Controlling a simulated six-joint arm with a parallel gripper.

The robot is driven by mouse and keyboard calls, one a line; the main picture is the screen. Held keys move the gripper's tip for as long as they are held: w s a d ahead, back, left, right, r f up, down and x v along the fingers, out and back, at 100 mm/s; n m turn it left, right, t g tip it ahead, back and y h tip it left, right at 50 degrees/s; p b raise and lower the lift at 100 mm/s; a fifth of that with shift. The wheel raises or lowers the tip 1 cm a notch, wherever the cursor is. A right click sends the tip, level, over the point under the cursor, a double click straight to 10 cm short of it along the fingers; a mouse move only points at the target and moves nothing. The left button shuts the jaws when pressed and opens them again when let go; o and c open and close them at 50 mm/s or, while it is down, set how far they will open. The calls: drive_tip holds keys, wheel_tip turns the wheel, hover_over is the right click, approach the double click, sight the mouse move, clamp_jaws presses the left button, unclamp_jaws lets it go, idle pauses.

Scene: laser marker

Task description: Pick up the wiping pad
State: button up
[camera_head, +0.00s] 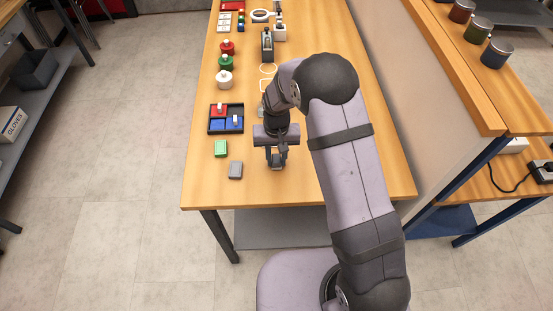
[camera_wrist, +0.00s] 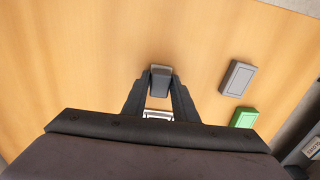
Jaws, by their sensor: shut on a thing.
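The wiping pad (camera_wrist: 161,82), a small grey block with a lighter top edge, is between the two fingertips of my gripper (camera_wrist: 160,86) in the wrist view. The fingers press on it from both sides. In the head view my gripper (camera_head: 276,162) points down over the near part of the wooden table (camera_head: 320,195), and the pad is mostly hidden by the fingers. I cannot tell whether the pad touches the table or is slightly above it.
A grey block (camera_head: 235,170) and a green block (camera_head: 220,148) lie left of my gripper. Behind them is a black tray (camera_head: 240,107) with red and blue parts. White, green and red knobbed pieces stand farther back. The table's front right is clear.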

sight(276, 155)
wheel_tip(276, 155, up, 10)
drive_tip(key=b, duration=0.3)
drive_tip(key=shift+f, duration=0.1)
drive_tip(key=shift+o, duration=0.5)
drive_tip(key=shift+w+a, duration=0.1)
drive_tip(key=shift+w, duration=0.45)
drive_tip(key=w+p, duration=0.6)
drive_tip(key=w, duration=0.8)
drive_tip(key=shift+a+r, duration=0.2)
drive_tip(key=shift+a, duration=0.2)
drive_tip(key=shift+f, duration=0.15)
